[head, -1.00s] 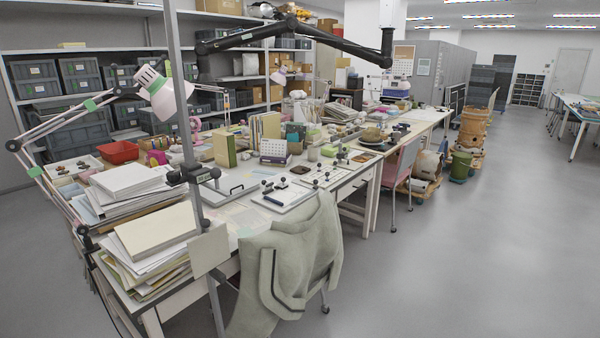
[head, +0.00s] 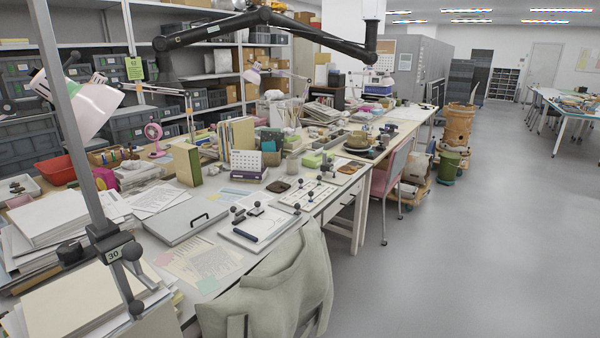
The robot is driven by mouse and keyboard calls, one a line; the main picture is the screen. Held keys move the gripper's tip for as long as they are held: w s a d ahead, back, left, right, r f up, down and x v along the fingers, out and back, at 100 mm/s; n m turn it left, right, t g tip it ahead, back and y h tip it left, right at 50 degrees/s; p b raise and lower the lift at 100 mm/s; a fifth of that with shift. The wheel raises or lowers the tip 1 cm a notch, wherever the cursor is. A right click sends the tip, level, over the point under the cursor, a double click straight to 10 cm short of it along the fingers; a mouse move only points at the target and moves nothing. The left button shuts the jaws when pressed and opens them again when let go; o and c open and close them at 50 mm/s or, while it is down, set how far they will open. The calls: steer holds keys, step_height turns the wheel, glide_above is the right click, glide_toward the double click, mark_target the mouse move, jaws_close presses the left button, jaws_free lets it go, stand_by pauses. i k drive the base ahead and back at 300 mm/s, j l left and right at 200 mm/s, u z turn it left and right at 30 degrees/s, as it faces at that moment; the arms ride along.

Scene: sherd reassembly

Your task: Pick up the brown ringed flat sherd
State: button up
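A small dark brown flat piece (head: 278,186) lies on the worktable, right of a white calendar and left of a white board with small dark pieces. It may be the brown ringed sherd, but it is too small to make out rings. Several small dark pieces (head: 20,188) lie in a white tray at the far left; I cannot tell whether one is the sherd. My gripper is not in view.
A grey garment on a chair (head: 270,285) stands at the table's near edge. Paper stacks (head: 80,300), a grey post (head: 75,130) and a black jointed arm (head: 215,35) crowd the left and top. A pink chair (head: 385,180) stands farther along. The floor at right is clear.

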mark_target(276, 186)
steer(key=i+l+u, duration=0.15)
steer(key=i, duration=0.45)
steer(key=i+l+u, duration=0.15)
steer(key=i, duration=0.5)
steer(key=i+l+u, duration=0.15)
steer(key=i+l, duration=0.15)
steer(key=i, duration=0.3)
steer(key=i+l+u, duration=0.15)
steer(key=i+l, duration=0.15)
steer(key=i, duration=0.3)
steer(key=i+l+u, duration=0.15)
steer(key=i+l, duration=0.25)
steer(key=i, duration=0.15)
steer(key=i+j, duration=0.35)
